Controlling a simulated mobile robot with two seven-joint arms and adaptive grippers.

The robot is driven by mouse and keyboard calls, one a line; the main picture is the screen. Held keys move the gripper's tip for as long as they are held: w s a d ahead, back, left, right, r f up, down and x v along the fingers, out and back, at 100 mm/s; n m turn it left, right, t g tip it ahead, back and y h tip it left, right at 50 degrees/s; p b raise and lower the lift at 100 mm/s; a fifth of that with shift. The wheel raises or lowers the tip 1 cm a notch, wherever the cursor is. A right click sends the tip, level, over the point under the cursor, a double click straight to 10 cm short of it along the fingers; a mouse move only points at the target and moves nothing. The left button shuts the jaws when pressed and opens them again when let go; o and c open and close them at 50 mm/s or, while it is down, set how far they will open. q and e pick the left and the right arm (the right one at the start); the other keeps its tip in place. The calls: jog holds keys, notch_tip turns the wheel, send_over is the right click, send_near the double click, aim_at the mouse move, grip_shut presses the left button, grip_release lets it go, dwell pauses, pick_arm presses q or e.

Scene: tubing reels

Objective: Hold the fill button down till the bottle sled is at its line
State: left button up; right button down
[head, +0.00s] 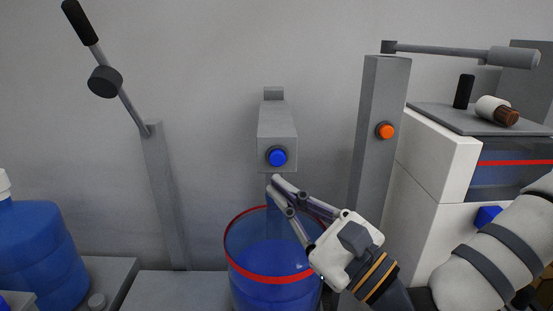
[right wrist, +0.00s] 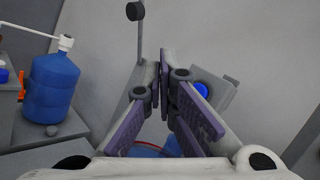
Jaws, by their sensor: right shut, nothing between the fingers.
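A round blue button (head: 277,157) sits on the front of a grey box on the wall, above a clear blue vessel with red bands (head: 268,279). No label marks it as the fill button. My right gripper (head: 273,184) is shut and empty, its tips just below the button and seemingly apart from it. In the right wrist view the fingers (right wrist: 162,78) meet, and the blue button (right wrist: 201,90) shows partly behind one finger. A blue bottle (head: 40,250) stands at the left; it also shows in the right wrist view (right wrist: 53,88). I cannot make out a sled or its line for certain. My left gripper is not in view.
A grey post (head: 380,170) with an orange button (head: 385,130) stands right of the box. A tilted lever (head: 120,95) rises from a left post. A white cabinet (head: 432,160) with a red-striped window is at the right. Wall space left of the box is clear.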

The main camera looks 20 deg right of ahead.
aim_at(277, 158)
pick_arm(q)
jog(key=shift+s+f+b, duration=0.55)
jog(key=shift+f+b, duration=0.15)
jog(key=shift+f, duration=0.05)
pick_arm(e)
jog(key=w+d, duration=0.2)
jog(key=w, duration=0.6)
jog(key=shift+w+d, duration=0.25)
jog(key=shift+w, duration=0.05)
jog(key=shift+f, duration=0.1)
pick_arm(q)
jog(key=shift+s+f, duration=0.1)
pick_arm(e)
jog(key=shift+w+d, duration=0.15)
jog(key=shift+w, duration=0.25)
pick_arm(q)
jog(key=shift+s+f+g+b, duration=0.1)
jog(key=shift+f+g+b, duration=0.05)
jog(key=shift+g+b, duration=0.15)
pick_arm(e)
jog(key=shift+w+d, duration=0.1)
jog(key=shift+w, duration=0.3)
dwell(0.4)
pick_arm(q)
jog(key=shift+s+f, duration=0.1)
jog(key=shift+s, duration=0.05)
pick_arm(e)
jog(key=shift+w+d+r, duration=0.2)
jog(key=shift+w, duration=0.05)
dwell(0.9)
